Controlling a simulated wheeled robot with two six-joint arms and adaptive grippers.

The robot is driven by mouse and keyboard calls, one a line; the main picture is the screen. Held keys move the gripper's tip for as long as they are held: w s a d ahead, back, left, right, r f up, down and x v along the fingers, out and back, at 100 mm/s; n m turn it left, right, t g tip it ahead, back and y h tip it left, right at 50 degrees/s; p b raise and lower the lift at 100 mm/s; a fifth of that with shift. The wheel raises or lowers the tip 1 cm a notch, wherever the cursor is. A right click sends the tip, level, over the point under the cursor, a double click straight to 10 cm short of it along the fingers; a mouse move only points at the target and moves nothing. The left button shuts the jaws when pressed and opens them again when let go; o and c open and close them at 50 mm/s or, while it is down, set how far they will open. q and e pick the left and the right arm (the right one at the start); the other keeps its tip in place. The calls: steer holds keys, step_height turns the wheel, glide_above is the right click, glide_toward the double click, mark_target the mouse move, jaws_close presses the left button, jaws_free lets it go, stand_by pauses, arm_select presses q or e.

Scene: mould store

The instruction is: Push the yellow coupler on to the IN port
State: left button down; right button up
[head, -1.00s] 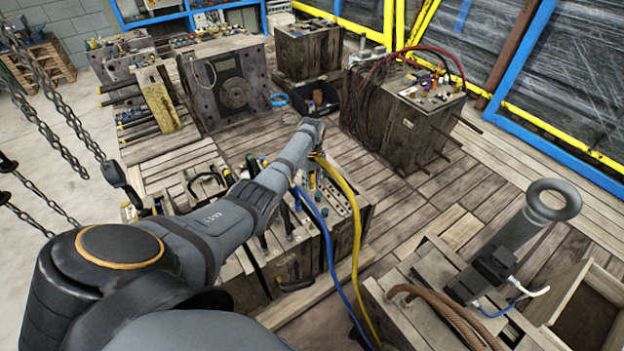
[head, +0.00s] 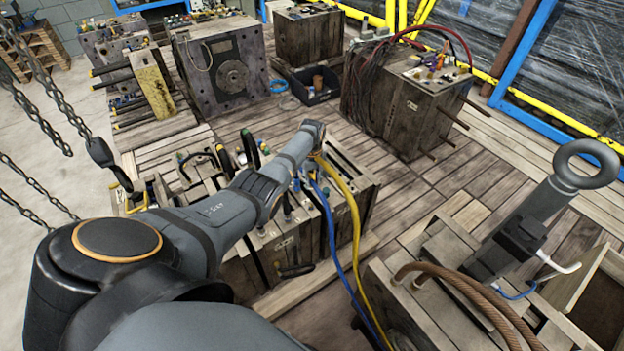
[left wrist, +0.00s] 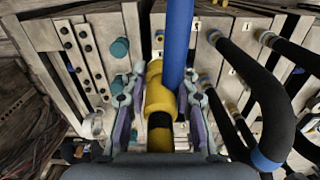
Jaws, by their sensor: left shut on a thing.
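My left gripper (left wrist: 158,112) is shut on the yellow coupler (left wrist: 155,88), with one finger on each side of it. The coupler has a black section at its near end, and a blue hose (left wrist: 179,40) passes close beside and partly over it. In the head view the gripper points down over the wooden-sided mould (head: 340,235) and is mostly hidden by my own arm. The yellow hose (head: 352,215) hangs from there. The IN port cannot be made out; whether the coupler touches a port cannot be told. My right gripper is not in view.
A blue hose (head: 333,240) hangs beside the yellow one. A lifting eye (head: 587,165) stands at right. Bare planking (head: 440,190) lies right of the mould.

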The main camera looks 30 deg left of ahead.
arm_select(q)
steer(key=b, duration=0.8)
glide_above(312, 205)
step_height(312, 205, down, 10)
steer(key=shift+f+b, duration=0.45)
steer(key=shift+r, duration=0.1)
steer(key=shift+f, duration=0.25)
stand_by(0.4)
steer(key=shift+f, duration=0.15)
steer(key=shift+f+b, duration=0.55)
steer(key=shift+b, duration=0.05)
steer(key=shift+f+b, duration=0.5)
steer(key=shift+f, duration=0.1)
stand_by(1.6)
steer(key=shift+s, duration=0.1)
